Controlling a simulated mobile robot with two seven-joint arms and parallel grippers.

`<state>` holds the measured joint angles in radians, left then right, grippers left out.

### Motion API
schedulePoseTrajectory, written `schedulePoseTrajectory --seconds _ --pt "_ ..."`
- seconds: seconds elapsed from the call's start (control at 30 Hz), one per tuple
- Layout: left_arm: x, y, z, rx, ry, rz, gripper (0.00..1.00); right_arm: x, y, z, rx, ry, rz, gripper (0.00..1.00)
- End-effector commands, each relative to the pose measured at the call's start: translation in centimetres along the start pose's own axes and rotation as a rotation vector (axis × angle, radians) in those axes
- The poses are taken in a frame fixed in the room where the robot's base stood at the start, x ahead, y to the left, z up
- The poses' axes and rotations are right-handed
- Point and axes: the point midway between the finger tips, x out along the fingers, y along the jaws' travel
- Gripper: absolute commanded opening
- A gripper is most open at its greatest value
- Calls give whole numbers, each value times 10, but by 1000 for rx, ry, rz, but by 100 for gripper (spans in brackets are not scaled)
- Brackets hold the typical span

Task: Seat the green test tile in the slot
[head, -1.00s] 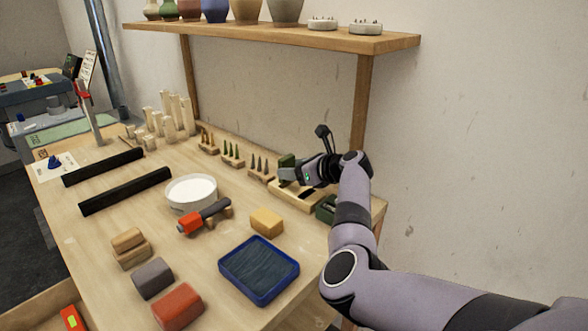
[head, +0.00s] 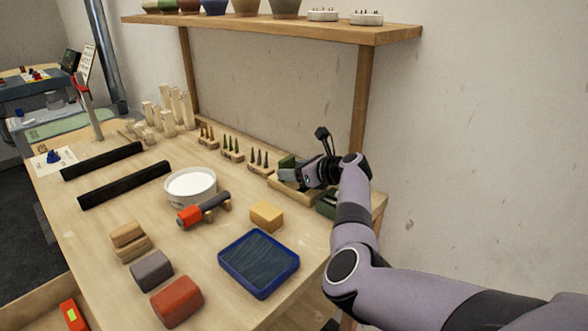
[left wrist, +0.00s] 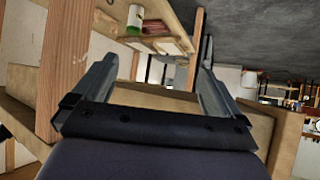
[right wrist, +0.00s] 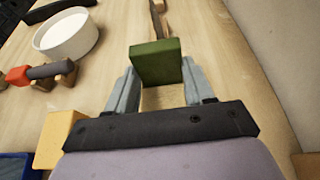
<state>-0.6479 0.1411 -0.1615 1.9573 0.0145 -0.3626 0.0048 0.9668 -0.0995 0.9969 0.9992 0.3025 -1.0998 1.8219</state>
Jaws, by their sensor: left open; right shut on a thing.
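The green test tile (right wrist: 157,62) is held upright between the fingertips of my right gripper (right wrist: 158,80). In the head view the tile (head: 287,160) shows just left of the right gripper (head: 304,174), above a pale wooden slotted block (head: 304,194) near the back of the bench. The gripper hides most of the block's top, so I cannot tell whether the tile's lower edge is in a slot. My left gripper (left wrist: 157,72) is open and empty, away from the tile; it is out of the head view.
Small racks of pointed pieces (head: 259,160) stand left of the block. A dark green item (head: 327,204) sits close at its right. A yellow block (head: 266,216), a blue tray (head: 258,263) and a white round tub (head: 190,188) lie in front. A shelf (head: 280,30) hangs above.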

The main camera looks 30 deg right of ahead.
Motion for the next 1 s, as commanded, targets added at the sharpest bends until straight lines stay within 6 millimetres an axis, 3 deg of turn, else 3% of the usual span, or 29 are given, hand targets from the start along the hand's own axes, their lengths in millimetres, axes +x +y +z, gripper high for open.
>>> schedulePoseTrajectory --seconds 0.47,0.5,0.6,1.0 --pt "3 0 4 0 0 0 99 5 0 -12 0 1 0 20" --pt "3 0 4 0 -1 0 99 5 0 -12 0 1 0 56" --pt "3 0 4 0 -1 0 99 5 1 -13 0 2 2 82" --pt "3 0 4 0 0 0 99 7 5 -16 1 10 13 82"
